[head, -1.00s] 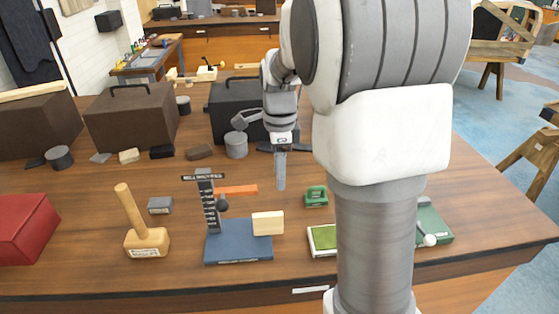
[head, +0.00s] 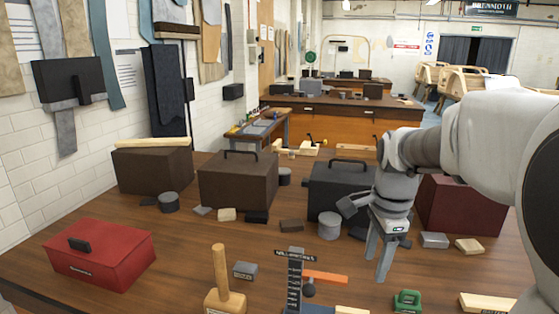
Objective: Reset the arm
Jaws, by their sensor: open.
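My gripper (head: 382,262) hangs from my arm at the right in the head view, fingers pointing down and apart, with nothing between them. It is above the wooden workbench (head: 180,258), in front of a black box (head: 335,185) with a handle. A grey cylinder (head: 329,226) stands just left of the gripper. My arm links cover the right side of the picture.
A red toolbox (head: 100,255) is at the front left. A wooden mallet (head: 222,285), a stand with an orange arm (head: 325,277) and a green block (head: 407,301) are near the front. Brown boxes (head: 238,185) line the back.

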